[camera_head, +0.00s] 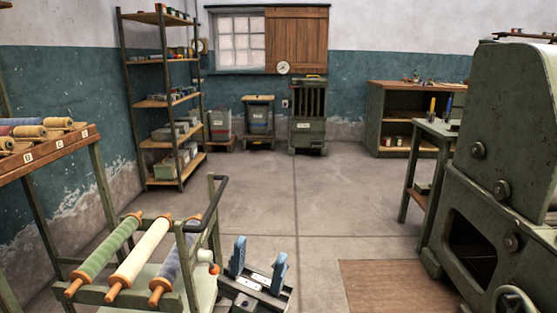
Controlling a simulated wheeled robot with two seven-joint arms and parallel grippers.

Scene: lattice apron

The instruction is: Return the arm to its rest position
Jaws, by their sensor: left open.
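My left gripper (259,263) shows at the bottom middle of the head view, with its two blue fingers spread apart and pointing up. It is open, and nothing shows between the fingers. It is just right of a green metal cart (203,285); I cannot tell whether it touches the cart. Little of my left arm shows, and my right gripper is out of the picture.
The cart holds a green roller (106,250), a cream roller (140,252) and a blue-grey roller (172,268). A rack with spools (45,150) stands left. The middle floor is clear.

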